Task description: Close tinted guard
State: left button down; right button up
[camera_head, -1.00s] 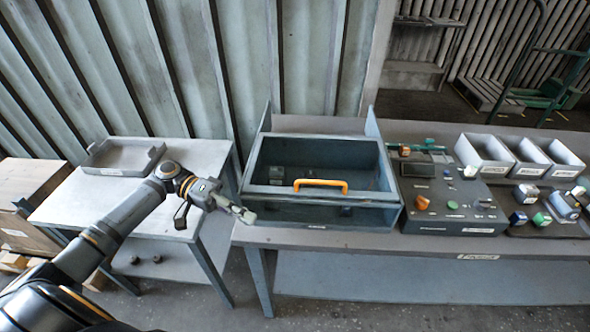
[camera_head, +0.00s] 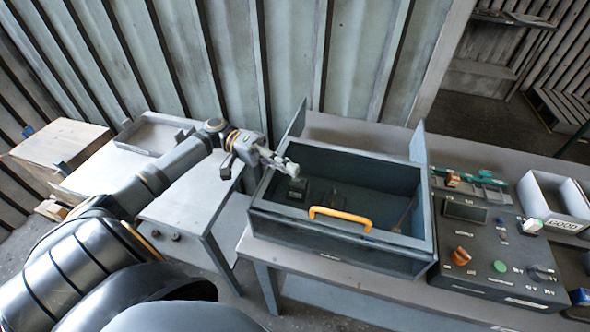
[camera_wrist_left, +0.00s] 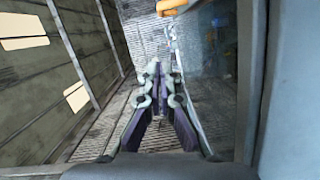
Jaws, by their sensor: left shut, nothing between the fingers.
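The grey blower housing (camera_head: 345,249) is an open-topped box on the bench. An orange handle (camera_head: 340,216) runs along its front top edge, and its end shows at the top of the left wrist view (camera_wrist_left: 172,6). A dark see-through panel, apparently the tinted guard (camera_wrist_left: 212,75), lies right of my fingers in that view. I cannot tell its exact angle. My left gripper (camera_head: 292,169) is shut and empty at the housing's left side, left of and behind the handle; its fingers meet in the wrist view (camera_wrist_left: 157,78). Contact with the housing is not clear. My right gripper is out of view.
A control box (camera_head: 497,252) with knobs and buttons stands close to the right of the housing. A side table (camera_head: 185,205) with a shallow grey tray (camera_head: 147,136) stands at left. A ribbed wall (camera_head: 225,60) rises behind.

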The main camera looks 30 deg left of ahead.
pick_arm(q)
jog(key=p, duration=0.2)
send_over(313, 205)
jog(key=w+a, duration=0.1)
jog(key=w, duration=0.2)
jog(key=shift+w+f, duration=0.1)
jog(key=shift+w, duration=0.05)
jog(key=s, duration=0.1)
jog(key=s+p, duration=0.1)
jog(key=s+d+p, duration=0.1)
jog(key=shift+s+f, duration=0.15)
jog(key=shift+f, duration=0.2)
jog(key=shift+s+f, duration=0.1)
jog(key=shift+s, duration=0.25)
jog(key=shift+f, duration=0.1)
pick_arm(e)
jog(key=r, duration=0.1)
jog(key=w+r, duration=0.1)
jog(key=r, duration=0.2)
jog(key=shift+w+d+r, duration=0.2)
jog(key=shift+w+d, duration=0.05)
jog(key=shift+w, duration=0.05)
